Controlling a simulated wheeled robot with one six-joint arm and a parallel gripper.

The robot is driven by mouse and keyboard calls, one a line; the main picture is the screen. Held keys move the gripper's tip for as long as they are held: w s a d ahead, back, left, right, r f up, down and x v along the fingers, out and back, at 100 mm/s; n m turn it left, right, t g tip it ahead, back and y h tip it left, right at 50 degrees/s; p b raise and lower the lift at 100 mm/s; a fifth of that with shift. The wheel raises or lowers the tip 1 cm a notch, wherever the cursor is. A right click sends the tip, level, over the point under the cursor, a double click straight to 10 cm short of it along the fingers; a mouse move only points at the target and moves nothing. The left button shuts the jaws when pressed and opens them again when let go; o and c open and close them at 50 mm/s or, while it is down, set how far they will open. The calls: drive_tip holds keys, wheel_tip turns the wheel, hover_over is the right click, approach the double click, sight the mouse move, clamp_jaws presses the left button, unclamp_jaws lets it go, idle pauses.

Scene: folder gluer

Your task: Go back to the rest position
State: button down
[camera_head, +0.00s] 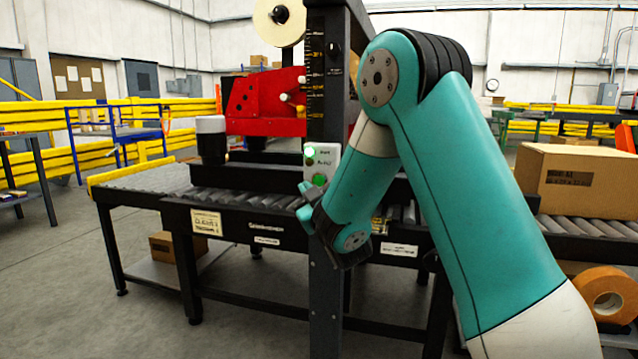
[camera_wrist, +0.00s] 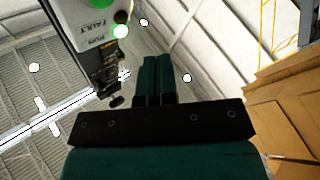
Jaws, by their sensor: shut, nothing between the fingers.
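My gripper (camera_head: 304,200) is at the end of my teal arm, in front of the machine's dark post. It is beside the lower part of a white control panel (camera_head: 335,160) with a lit green lamp at its top and a green button lower down. In the wrist view my gripper's two teal fingers (camera_wrist: 157,62) lie side by side, shut, with nothing between them. The panel, marked RUN and FAULT, also shows there at the upper left (camera_wrist: 92,12), with its green lamp lit. The fingertips appear clear of it; the exact gap is hard to tell.
A roller conveyor (camera_head: 150,180) with a dark frame runs behind my arm. A cardboard box (camera_head: 575,180) sits on its right part. An orange tape roll (camera_head: 606,294) is at the lower right. Open floor lies at the left front.

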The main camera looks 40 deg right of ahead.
idle(0.4)
drive_tip(key=s+a+f+m+g+y, duration=0.1)
drive_tip(key=s+a+f+g+y, duration=0.2)
drive_tip(key=s+a+g, duration=0.45)
drive_tip(key=s+a+f+m+g+y, duration=0.1)
drive_tip(key=s+a+f+g+y, duration=0.3)
drive_tip(key=a, duration=0.6)
drive_tip(key=s+a+n+g, duration=0.25)
drive_tip(key=s+g, duration=0.25)
drive_tip(key=s, duration=0.5)
drive_tip(key=s+a+n+g, duration=0.2)
drive_tip(key=s+a+g, duration=0.2)
drive_tip(key=s, duration=0.7)
wheel_tip(320, 180, up, 37)
drive_tip(key=s+p, duration=0.1)
drive_tip(key=p, duration=3.5)
drive_tip(key=shift+n+g+y, duration=0.3)
drive_tip(key=shift+n+g, duration=0.05)
